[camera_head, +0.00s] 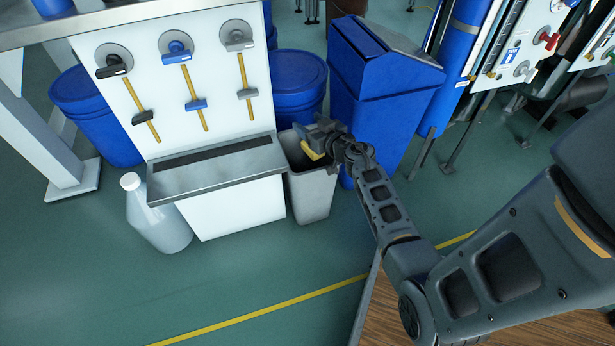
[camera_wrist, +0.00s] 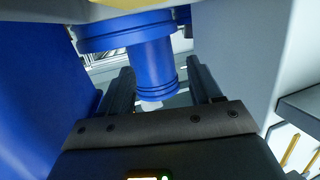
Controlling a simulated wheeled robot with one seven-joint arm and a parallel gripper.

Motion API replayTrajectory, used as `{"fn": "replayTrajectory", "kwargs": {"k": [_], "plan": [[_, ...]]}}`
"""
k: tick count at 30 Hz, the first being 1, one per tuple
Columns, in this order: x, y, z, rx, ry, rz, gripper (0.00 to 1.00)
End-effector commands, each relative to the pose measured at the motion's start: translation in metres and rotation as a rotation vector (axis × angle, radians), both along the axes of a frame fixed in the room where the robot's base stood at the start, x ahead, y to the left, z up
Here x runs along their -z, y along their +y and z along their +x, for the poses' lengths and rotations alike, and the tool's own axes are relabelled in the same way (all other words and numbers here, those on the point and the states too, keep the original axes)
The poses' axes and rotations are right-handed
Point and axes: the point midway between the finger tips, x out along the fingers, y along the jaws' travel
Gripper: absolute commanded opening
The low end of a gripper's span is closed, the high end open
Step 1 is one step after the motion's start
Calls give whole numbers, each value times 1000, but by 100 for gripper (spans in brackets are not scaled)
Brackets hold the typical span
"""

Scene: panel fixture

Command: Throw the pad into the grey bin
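The grey bin (camera_head: 312,196) stands on the floor between the white panel and the tall blue bin. My gripper (camera_head: 312,138) is over its mouth, reaching in from the right. In the wrist view my gripper (camera_wrist: 162,85) has its two fingers apart, with nothing seen between them. A yellow piece, likely the pad (camera_head: 311,151), shows just below the gripper at the bin's mouth. Yellow also shows at the top edge of the wrist view, beyond the fingers. Whether the pad is falling or resting inside the bin, I cannot tell.
The white panel fixture (camera_head: 226,213) with a steel ledge (camera_head: 215,172) is left of the bin. A tall blue bin (camera_head: 385,100) is close on the right and blue barrels are behind. A white jug (camera_head: 155,218) stands at left. The front floor is mostly clear.

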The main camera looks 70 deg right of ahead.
Motion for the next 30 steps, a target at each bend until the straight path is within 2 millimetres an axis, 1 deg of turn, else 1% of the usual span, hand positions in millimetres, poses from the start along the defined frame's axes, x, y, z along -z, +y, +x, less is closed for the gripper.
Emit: {"fn": "replayTrajectory", "kwargs": {"k": [1, 5, 14, 17, 24, 30], "plan": [[0, 0, 0, 0, 0, 0, 69], [0, 0, 0, 0, 0, 0, 81], [-1, 2, -3, 0, 0, 1, 81], [-5, 9, -12, 0, 1, 3, 81], [-13, 31, -44, 1, 2, 2, 81], [-16, 42, -60, -1, 0, 2, 81]]}}
